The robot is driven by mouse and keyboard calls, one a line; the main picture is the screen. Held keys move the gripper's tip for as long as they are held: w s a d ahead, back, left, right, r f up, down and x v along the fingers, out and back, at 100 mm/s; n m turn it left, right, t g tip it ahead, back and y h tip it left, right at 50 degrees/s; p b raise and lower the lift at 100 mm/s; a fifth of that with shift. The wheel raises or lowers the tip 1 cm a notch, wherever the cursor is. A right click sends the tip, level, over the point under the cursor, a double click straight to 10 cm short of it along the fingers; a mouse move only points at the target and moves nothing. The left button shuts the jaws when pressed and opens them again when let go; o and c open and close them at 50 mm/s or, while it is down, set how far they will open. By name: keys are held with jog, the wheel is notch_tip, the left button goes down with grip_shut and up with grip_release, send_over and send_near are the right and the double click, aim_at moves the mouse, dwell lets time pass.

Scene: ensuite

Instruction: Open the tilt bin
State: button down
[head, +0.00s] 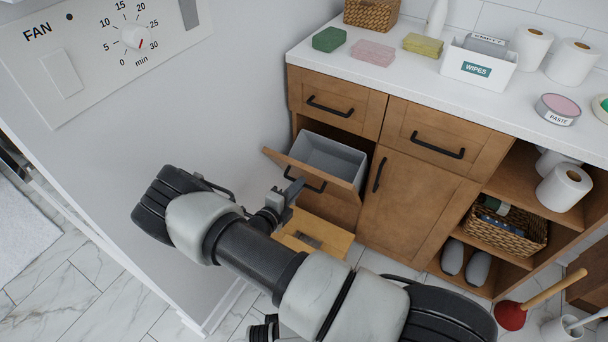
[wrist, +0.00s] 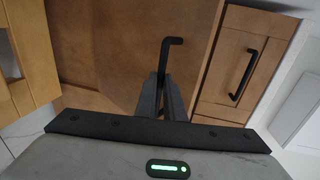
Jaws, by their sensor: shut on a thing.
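The tilt bin (head: 328,159) is a wooden front panel with a grey liner, set low in the left part of the cabinet. Its front leans outward at the top, and the open liner shows behind it. My gripper (head: 291,190) is at the panel's black handle (head: 316,186). In the wrist view, my gripper (wrist: 163,98) has its two fingers closed on the black handle (wrist: 167,62), with the wooden panel (wrist: 120,50) behind. The arm hides part of the area below the bin in the head view.
Two drawers (head: 345,105) and a cupboard door (head: 408,195) adjoin the bin. Open shelves at right hold a wicker basket (head: 508,233) and paper rolls. The white wall panel with the fan timer (head: 130,35) stands close at left. A plunger (head: 510,315) stands at lower right.

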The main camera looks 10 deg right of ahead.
jog(key=shift+s+a+f, duration=0.1)
jog(key=shift+s+f, duration=0.1)
jog(key=shift+f, duration=0.3)
jog(key=shift+s+a+f, duration=0.1)
jog(key=shift+s+f, duration=0.1)
jog(key=shift+f, duration=0.25)
jog(key=shift+d, duration=0.15)
jog(key=c, duration=1.9)
grip_release()
jog(key=shift+w, duration=0.15)
jog(key=shift+o, duration=0.2)
jog(key=shift+r, duration=0.2)
jog(key=p+v, duration=0.2)
jog(key=v, duration=1.5)
jog(key=shift+p, duration=0.35)
